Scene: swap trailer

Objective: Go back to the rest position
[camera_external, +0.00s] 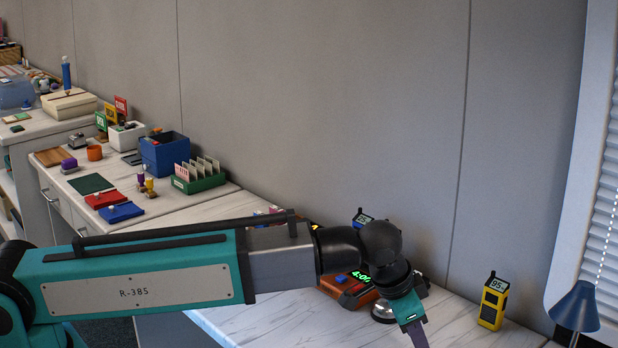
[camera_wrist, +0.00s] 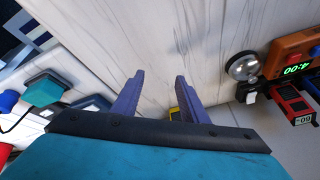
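My gripper (camera_external: 415,328) is at the end of my outstretched arm in the external view, pointing down over the near white marble-patterned counter (camera_external: 260,325). In the wrist view its two purple fingers (camera_wrist: 158,80) are spread apart, with nothing held between them. In the external view an orange clock (camera_external: 350,290) with green digits and a silver bell (camera_external: 382,312) are close to my gripper, partly behind my wrist. The bell (camera_wrist: 242,66) and clock (camera_wrist: 292,58) are at right in the wrist view.
A yellow handheld device (camera_external: 493,300) stands upright right of my gripper. A blue cone-shaped thing (camera_external: 576,306) is at the far right. A red device (camera_wrist: 292,106) lies below the clock in the wrist view. A blue box (camera_external: 163,152) and green card holder (camera_external: 200,178) stand farther left.

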